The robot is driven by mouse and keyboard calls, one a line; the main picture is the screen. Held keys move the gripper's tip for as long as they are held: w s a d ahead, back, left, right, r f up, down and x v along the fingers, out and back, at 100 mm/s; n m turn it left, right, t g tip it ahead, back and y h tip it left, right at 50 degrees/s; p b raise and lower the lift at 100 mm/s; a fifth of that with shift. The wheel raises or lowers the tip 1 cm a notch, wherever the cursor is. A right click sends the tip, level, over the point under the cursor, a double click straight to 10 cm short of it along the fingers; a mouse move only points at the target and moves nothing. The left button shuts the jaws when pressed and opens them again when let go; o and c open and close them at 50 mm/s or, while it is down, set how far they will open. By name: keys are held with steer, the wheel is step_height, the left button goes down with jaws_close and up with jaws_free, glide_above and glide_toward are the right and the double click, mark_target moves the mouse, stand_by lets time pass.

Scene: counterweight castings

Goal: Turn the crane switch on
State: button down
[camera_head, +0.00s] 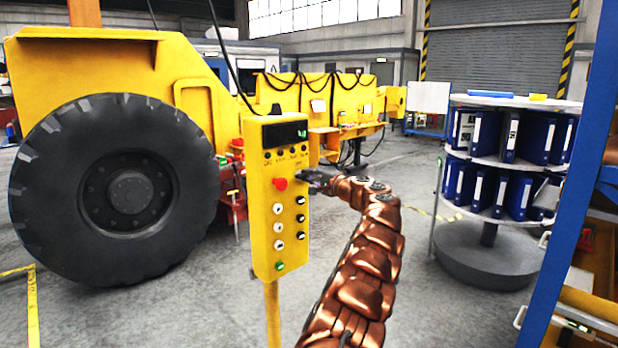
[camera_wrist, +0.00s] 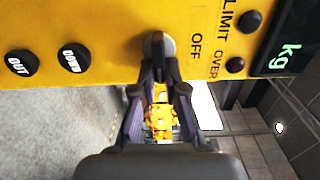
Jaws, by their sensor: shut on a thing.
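The yellow crane control box (camera_head: 262,215) stands on a yellow post in the middle of the head view, with a red button and several black and white buttons on its front. My gripper (camera_head: 311,177) is at the right side of the box, level with the red button. In the wrist view, the box face (camera_wrist: 110,25) appears turned sideways. My gripper (camera_wrist: 160,68) is shut on a dark switch knob (camera_wrist: 156,44), with a finger on each side. The word OFF is printed beside the knob. The gripper hides the switch in the head view.
The black OUT (camera_wrist: 21,63) and DOWN (camera_wrist: 74,58) buttons lie left of the knob in the wrist view. A large tyre (camera_head: 115,190) is left of the box. A round shelf (camera_head: 505,160) with blue binders and a blue post (camera_head: 572,180) stand right.

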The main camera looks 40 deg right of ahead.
steer(key=c, duration=1.2)
jaws_free()
steer(key=shift+s+a, duration=0.15)
steer(key=shift+s, duration=5.85)
